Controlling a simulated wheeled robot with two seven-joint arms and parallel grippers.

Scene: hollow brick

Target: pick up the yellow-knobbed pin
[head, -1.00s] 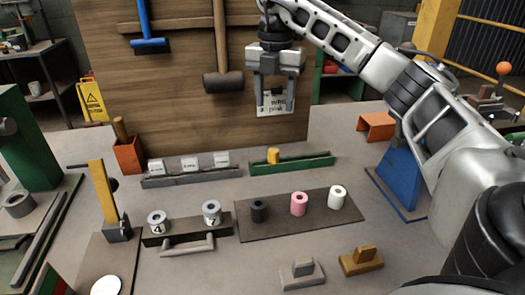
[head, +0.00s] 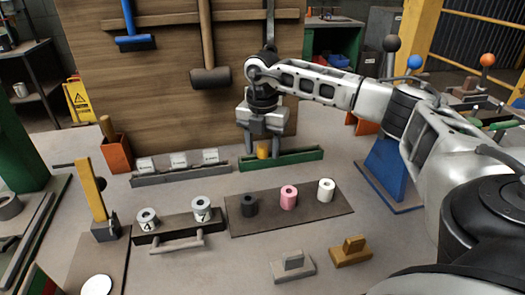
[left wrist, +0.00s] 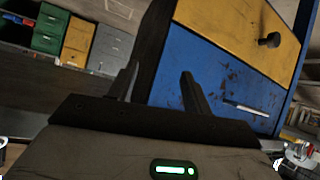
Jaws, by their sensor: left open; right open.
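The yellow knob (head: 263,151) of the pin stands up from the green tray (head: 300,158) at the foot of the wooden board. The rest of the pin is hidden. My right gripper (head: 263,151) points down over the tray. Its open fingers appear one on each side of the knob, and I cannot tell whether they touch it. My left gripper (left wrist: 160,85) shows in the left wrist view, open and empty, in front of a blue and yellow cabinet (left wrist: 215,80). It is not in the head view.
A grey tray (head: 185,178) with white blocks lies left of the green tray. Nearer are a dark mat (head: 290,216) with black, pink and white cylinders, and a dark handled block (head: 165,230) with two grey cylinders. A blue stand (head: 388,175) is at right.

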